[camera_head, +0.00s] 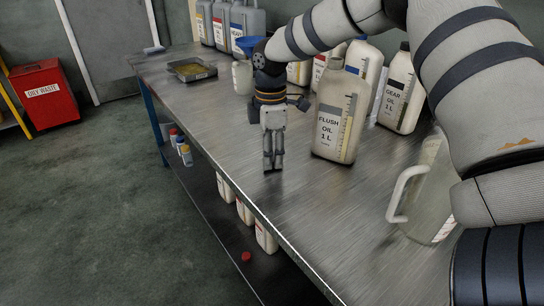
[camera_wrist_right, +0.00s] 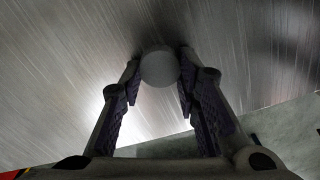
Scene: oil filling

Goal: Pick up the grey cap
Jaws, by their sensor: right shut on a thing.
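The grey cap (camera_wrist_right: 159,66) is a small round disc between the fingertips of my right gripper in the right wrist view. The right gripper (camera_head: 272,167) points straight down at the metal workbench (camera_head: 215,130), close to its front edge, left of the FLUSH OIL bottle (camera_head: 337,120). Its fingers (camera_wrist_right: 160,82) are shut on the cap from both sides, at or just above the bench surface. In the head view the cap is hidden by the fingers. My left gripper is not in view.
A clear jug (camera_head: 425,195) stands at the right, near my arm. The GEAR OIL bottle (camera_head: 399,95) and other bottles stand behind. A shallow tray (camera_head: 192,70) lies at the far left. A lower shelf (camera_head: 205,180) holds bottles. The bench front is bare.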

